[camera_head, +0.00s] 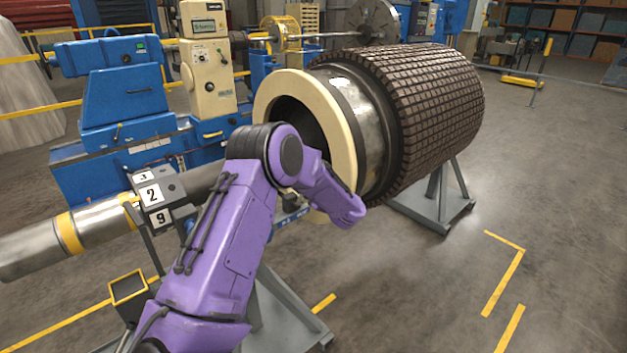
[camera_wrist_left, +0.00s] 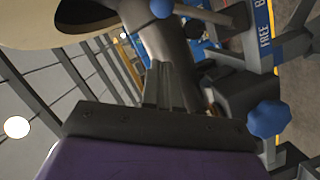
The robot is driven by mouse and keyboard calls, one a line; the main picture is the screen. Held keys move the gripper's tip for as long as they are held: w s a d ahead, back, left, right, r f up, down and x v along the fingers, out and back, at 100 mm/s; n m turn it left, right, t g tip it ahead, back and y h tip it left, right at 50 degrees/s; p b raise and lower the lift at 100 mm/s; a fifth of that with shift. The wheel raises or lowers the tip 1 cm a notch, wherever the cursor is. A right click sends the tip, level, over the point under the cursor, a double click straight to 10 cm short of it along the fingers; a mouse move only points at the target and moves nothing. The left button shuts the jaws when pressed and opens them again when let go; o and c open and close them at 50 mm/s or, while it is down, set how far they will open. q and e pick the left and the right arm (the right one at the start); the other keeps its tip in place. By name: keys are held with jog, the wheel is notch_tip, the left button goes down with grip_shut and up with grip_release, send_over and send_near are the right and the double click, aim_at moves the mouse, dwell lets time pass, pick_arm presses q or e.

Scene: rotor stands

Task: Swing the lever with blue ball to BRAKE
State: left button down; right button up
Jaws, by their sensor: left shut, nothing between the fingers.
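A blue ball (camera_wrist_left: 161,8) sits at the end of a short grey lever rod (camera_wrist_left: 203,13) at the top of the left wrist view. Right of the rod is a plate with a blue label (camera_wrist_left: 265,38) reading FREE, and the start of a second word beginning with B. My left gripper (camera_wrist_left: 164,72) is shut and empty, below the ball in that picture and apart from it. In the head view my purple left arm reaches toward the rotor stand, and its fingers and the lever are hidden or too unclear to make out. My right gripper is not in view.
A faceted blue knob (camera_wrist_left: 269,119) sits right of my fingers. A large rotor with a cream ring (camera_head: 343,140) and dark tiled drum (camera_head: 435,105) rests on grey stands (camera_head: 437,200). A number block (camera_head: 160,195) is on the left. Open floor lies at right.

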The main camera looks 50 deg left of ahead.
pick_arm(q)
jog(key=d+b, duration=0.1)
jog(key=d, duration=0.5)
jog(key=shift+s+d+r, duration=0.15)
jog(key=shift+d+r, duration=0.15)
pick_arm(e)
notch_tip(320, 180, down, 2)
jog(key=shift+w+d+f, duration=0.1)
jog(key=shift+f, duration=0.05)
